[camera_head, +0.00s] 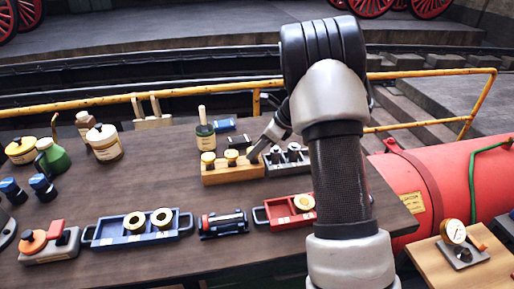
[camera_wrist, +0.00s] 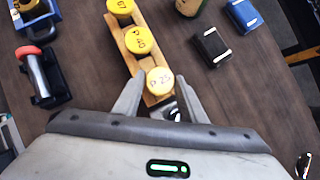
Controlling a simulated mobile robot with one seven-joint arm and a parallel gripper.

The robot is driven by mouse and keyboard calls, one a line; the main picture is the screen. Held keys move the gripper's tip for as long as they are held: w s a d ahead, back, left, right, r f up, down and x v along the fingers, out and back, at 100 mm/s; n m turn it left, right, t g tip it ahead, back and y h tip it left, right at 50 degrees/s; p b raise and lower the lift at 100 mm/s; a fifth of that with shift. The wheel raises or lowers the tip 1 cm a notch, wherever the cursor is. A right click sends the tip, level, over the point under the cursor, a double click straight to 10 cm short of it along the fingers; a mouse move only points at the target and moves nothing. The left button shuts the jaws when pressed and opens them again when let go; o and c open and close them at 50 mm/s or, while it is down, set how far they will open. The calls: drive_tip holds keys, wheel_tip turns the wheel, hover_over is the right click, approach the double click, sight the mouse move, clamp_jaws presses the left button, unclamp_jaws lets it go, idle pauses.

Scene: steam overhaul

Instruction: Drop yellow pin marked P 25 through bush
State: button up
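The yellow pin marked P 25 (camera_wrist: 160,80) stands in the near end of a wooden block (camera_wrist: 133,64). In the head view this block (camera_head: 234,174) stands mid-table, with the pin at its right end partly behind my fingers. My gripper (camera_wrist: 160,77) is open, with one finger on each side of the P 25 head; I cannot tell whether they touch it. In the head view my gripper (camera_head: 262,148) is low over the block's right end. A dark grey block with round, bush-like tops (camera_head: 288,163) stands just right of the wooden block; its openings are unclear.
Yellow pins P 40 (camera_wrist: 138,40) and one marked 67 (camera_wrist: 119,7) share the wooden block. A blue tray (camera_head: 110,242) and a red tray (camera_head: 276,223) with brass-coloured rings lie in front, with a dark blue device (camera_head: 222,224) between them.

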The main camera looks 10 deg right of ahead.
drive_tip(key=o, duration=0.3)
